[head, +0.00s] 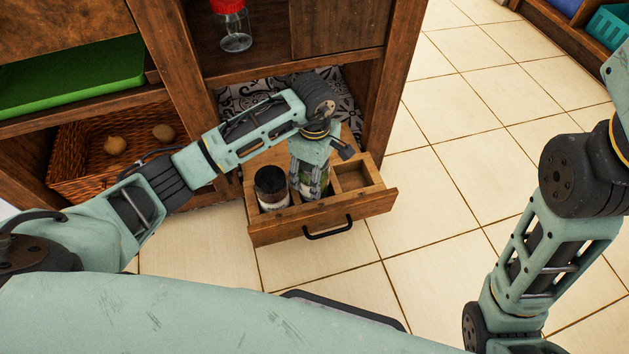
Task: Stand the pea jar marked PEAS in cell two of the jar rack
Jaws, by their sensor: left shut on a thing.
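The jar rack (376,196) is a wooden drawer-like tray with a row of cells, pulled out at the foot of the shelving. My left gripper (311,172) points down over the middle cell and is shut on a jar (313,191) with green contents. I take it for the pea jar; its marking cannot be read. The jar looks upright and its lower part is within the middle cell, but whether it touches the floor is hidden. A dark jar (271,186) stands in the left cell. The right cell (353,177) looks empty. My right gripper is out of view.
A jar with a red lid (235,28) stands on the shelf above. A wicker basket (82,162) with potato-like items and a green tray (75,75) are at left. Tiled floor (440,190) is clear to the right. The drawer has a black handle (328,229).

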